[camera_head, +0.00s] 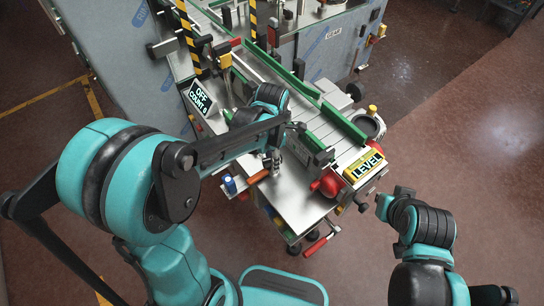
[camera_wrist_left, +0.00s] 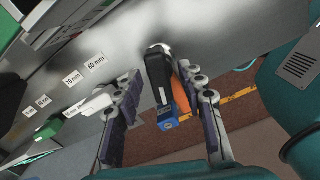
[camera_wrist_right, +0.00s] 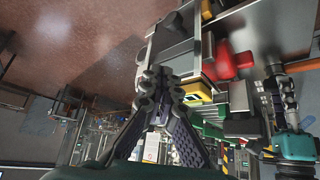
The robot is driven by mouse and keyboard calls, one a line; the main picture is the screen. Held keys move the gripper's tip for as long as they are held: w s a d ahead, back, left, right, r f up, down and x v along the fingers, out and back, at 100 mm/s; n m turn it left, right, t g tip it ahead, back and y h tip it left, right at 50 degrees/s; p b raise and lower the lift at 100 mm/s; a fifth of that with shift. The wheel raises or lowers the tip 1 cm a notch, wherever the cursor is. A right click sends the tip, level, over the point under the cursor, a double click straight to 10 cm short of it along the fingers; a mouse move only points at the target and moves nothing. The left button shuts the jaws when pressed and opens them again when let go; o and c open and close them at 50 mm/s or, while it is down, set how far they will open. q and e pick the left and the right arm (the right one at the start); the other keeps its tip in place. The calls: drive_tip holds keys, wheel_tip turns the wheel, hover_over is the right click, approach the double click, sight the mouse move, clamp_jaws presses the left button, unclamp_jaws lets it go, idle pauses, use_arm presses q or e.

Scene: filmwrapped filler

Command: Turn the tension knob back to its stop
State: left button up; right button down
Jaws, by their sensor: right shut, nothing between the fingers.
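I cannot tell for certain which part is the tension knob. A red rounded knob (camera_head: 330,183) sits at the near end of the machine, beside the yellow LEVEL label (camera_head: 364,166); red parts also show in the right wrist view (camera_wrist_right: 232,62). My left gripper (camera_head: 273,162) is over the machine's near metal plate. In the left wrist view, its fingers (camera_wrist_left: 160,76) are apart, with a black-handled, blue-ended tool (camera_wrist_left: 164,92) showing between them; contact is unclear. My right gripper (camera_head: 384,202) is shut and empty, right of the machine's end; its fingertips meet in the right wrist view (camera_wrist_right: 158,82).
An orange handle (camera_head: 258,177) and a blue-topped item (camera_head: 230,185) are on the plate's left part. A red-handled lever (camera_head: 318,244) juts below the near edge. A sign (camera_head: 200,97) reads OFF, COUNT 0. Green rails (camera_head: 343,124) line the conveyor. Floor right is clear.

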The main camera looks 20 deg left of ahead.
use_arm(q)
drive_tip(key=shift+r, duration=0.1)
wheel_tip(320, 180, up, 12)
idle(0.4)
idle(0.4)
drive_tip(key=s+a+f+m+t+b, duration=0.2)
drive_tip(key=s+f+m+t, duration=0.1)
drive_tip(key=m, duration=0.9)
drive_tip(key=s+a+f+m+t+b, duration=0.2)
drive_tip(key=s+m, duration=0.5)
drive_tip(key=m, duration=0.5)
wheel_tip(320, 180, down, 3)
drive_tip(key=shift+s+a+f+m+t+b, duration=0.15)
drive_tip(key=shift+a+m+t+b, duration=0.35)
drive_tip(key=shift+t, duration=0.6)
